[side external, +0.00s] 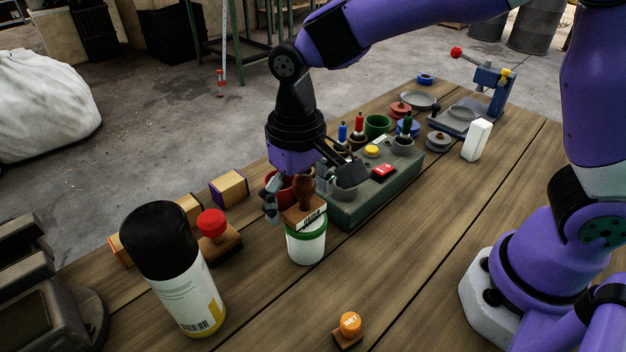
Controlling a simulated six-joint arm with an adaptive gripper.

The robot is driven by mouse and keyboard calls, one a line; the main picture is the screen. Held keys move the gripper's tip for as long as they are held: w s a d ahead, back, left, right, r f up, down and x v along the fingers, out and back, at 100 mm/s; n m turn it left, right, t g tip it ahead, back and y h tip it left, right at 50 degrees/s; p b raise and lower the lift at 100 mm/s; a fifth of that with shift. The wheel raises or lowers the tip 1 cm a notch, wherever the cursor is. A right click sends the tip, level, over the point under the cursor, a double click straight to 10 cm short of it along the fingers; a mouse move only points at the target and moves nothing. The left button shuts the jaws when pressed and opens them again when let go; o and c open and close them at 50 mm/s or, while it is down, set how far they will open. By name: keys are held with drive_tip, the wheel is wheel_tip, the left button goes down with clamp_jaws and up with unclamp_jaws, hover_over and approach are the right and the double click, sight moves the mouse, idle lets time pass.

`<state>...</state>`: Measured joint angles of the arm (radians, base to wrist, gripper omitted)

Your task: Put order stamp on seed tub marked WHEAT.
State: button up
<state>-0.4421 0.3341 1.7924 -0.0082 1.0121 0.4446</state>
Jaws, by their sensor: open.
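The order stamp (305,213), with a brown wooden handle and block and a label that seems to read ORDER, sits on top of a white tub with a green rim (307,248). The block covers part of the tub's top and looks slightly tilted. I cannot read any WHEAT marking on the tub. My gripper (307,186) is open just above and around the stamp's handle, one finger to its left and one to its right. I cannot tell whether a finger touches the handle. A red tub (288,184) is partly hidden behind my gripper.
A green-grey holder (362,207) with cups and bottles stands right behind. A red-knobbed stamp (212,226), a black-capped can (172,262) and wooden blocks (229,188) are left. An orange WET stamp (349,324) is in front. The table right of the tub is clear.

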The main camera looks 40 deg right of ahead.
drive_tip(key=shift+r, duration=0.1)
drive_tip(key=r, duration=0.8)
drive_tip(key=d+r, duration=0.1)
drive_tip(key=r, duration=0.3)
drive_tip(key=shift+s+r, duration=0.15)
drive_tip(key=s+d+f+t, duration=0.1)
drive_tip(key=s+d+t, duration=0.1)
drive_tip(key=s+d, duration=0.2)
drive_tip(key=s+d+f+t, duration=0.2)
drive_tip(key=s+d+t, duration=0.1)
drive_tip(key=d, duration=0.6)
drive_tip(key=shift+s+f+t, duration=0.3)
drive_tip(key=shift+s, duration=0.55)
